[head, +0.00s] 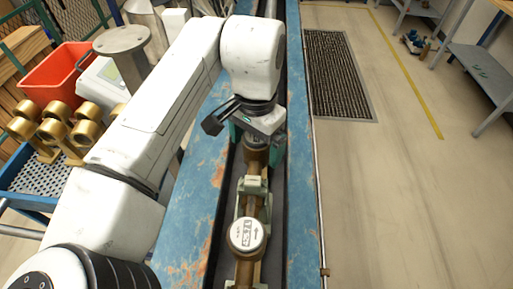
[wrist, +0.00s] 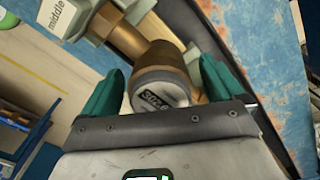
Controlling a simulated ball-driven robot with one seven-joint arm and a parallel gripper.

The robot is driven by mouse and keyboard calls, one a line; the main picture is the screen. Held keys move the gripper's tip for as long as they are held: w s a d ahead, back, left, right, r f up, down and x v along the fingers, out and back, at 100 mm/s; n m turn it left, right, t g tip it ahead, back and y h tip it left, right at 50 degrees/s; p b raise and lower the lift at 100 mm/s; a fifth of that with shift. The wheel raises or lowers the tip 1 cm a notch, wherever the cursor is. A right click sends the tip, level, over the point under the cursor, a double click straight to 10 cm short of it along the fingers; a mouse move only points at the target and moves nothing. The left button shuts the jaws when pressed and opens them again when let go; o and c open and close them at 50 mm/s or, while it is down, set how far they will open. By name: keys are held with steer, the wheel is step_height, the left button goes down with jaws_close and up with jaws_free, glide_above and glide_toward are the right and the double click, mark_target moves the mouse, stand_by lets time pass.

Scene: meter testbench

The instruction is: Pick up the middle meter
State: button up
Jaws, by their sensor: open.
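A brass meter with a round white, dark-printed face (wrist: 160,90) lies between the two green fingers of my gripper (wrist: 160,72) in the wrist view. The fingers are open, one on each side of it; I cannot tell whether they touch it. A pale green fitting marked "middle" (wrist: 65,18) holds the brass pipe beside this meter. In the head view my gripper (head: 259,138) is low over the blue bench channel, around this meter (head: 256,153), which is partly hidden. Another brass meter with a white face (head: 246,235) sits nearer in the same channel.
Worn blue rails (head: 302,190) flank the channel closely on both sides. At left, several brass meters (head: 55,132) stand on a blue perforated tray (head: 40,177), with a red bin (head: 58,72) behind. The floor at right is mostly clear.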

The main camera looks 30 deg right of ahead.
steer(key=shift+f, duration=0.95)
steer(key=c, duration=1.7)
steer(key=shift+r, duration=0.1)
